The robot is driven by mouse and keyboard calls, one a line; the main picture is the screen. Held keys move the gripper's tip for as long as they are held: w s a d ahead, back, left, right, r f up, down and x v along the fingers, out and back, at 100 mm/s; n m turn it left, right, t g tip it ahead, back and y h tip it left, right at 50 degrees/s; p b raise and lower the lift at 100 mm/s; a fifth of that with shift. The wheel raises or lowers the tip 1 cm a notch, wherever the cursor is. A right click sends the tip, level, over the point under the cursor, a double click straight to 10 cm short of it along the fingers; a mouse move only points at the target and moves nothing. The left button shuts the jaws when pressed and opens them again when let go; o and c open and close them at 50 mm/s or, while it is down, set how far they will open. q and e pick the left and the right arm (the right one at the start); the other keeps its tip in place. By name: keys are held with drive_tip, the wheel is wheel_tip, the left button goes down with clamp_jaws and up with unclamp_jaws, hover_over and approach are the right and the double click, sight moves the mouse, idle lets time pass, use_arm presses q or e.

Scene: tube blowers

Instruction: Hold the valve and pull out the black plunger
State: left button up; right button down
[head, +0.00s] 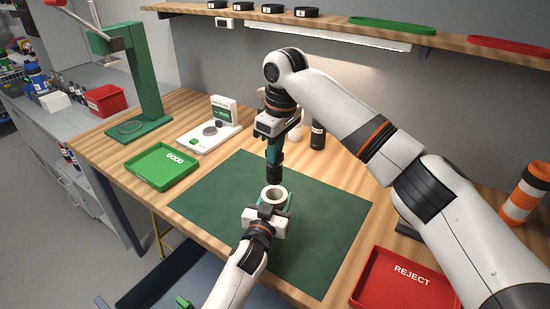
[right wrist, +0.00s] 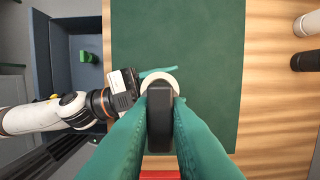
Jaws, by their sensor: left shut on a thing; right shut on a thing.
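The valve (head: 275,197) is a short white cylinder with an open top, above the green mat. My left gripper (head: 272,208) is shut on it from the near side. The black plunger (head: 275,174) hangs upright from my right gripper (head: 274,152), which is shut on its upper part. In the head view the plunger's lower end shows just above the far rim of the valve, and the valve's mouth looks empty. In the right wrist view the plunger (right wrist: 160,120) lies between the teal fingers and covers part of the white valve (right wrist: 158,78).
A green GOOD tray (head: 163,167) and a white scale-like device (head: 208,136) stand at the left. A red REJECT tray (head: 400,283) is at the lower right. Dark and white cylinders stand behind the right gripper. The green mat (head: 335,215) is otherwise clear.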

use_arm(q)
drive_tip(key=shift+f, duration=0.1)
drive_tip(key=o, duration=1.2)
